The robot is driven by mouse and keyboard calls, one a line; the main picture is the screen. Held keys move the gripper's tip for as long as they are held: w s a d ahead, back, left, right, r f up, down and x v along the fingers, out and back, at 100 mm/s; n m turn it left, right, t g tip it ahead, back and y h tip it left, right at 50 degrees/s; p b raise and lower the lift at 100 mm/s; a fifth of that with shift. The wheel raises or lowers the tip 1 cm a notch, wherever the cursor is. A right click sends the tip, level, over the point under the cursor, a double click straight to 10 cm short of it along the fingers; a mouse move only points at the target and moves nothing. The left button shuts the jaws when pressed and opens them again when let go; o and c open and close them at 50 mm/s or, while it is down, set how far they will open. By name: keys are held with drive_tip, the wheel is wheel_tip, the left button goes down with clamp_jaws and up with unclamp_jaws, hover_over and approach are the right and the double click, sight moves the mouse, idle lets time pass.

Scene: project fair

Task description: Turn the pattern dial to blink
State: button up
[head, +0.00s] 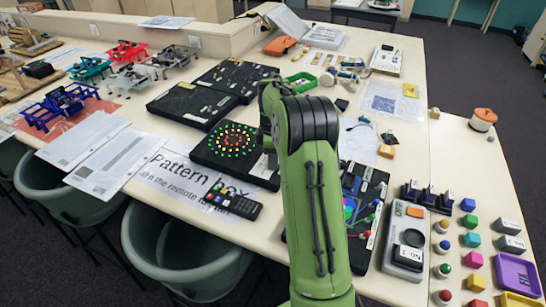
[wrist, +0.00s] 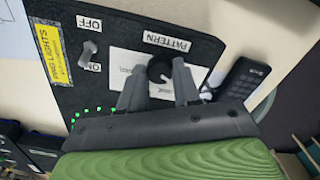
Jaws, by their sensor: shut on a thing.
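The pattern dial (wrist: 160,68) is a round black knob on a white label plate under the word PATTERN in the wrist view. Small words are printed around it; I cannot read them surely. My gripper (wrist: 161,76) is shut on the dial, one finger on each side. The black pattern box (wrist: 115,25) carries the dial. In the head view the box (head: 205,157) shows its rings of lit red, yellow and green lights. There my green arm hides the dial and the gripper.
A toggle switch (wrist: 88,48) sits between OFF and ON, left of the dial. A black remote (head: 242,207) lies at the box's front; it also shows in the wrist view (wrist: 243,80). Other black panels (head: 235,77) stand behind, and a grey device (head: 406,240) stands right of my arm.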

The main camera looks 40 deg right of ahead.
drive_tip(key=shift+m, duration=0.3)
drive_tip(key=m+p, duration=0.2)
drive_tip(key=m, duration=0.2)
drive_tip(key=shift+r, duration=0.1)
drive_tip(key=m+p, duration=0.1)
drive_tip(key=m, duration=0.3)
drive_tip(key=shift+m+p, duration=0.3)
drive_tip(key=shift+p, duration=0.1)
drive_tip(key=m+p, duration=0.1)
drive_tip(key=m, duration=0.3)
drive_tip(key=shift+m, duration=2.1)
drive_tip(key=o, duration=1.1)
drive_tip(key=shift+c, duration=0.2)
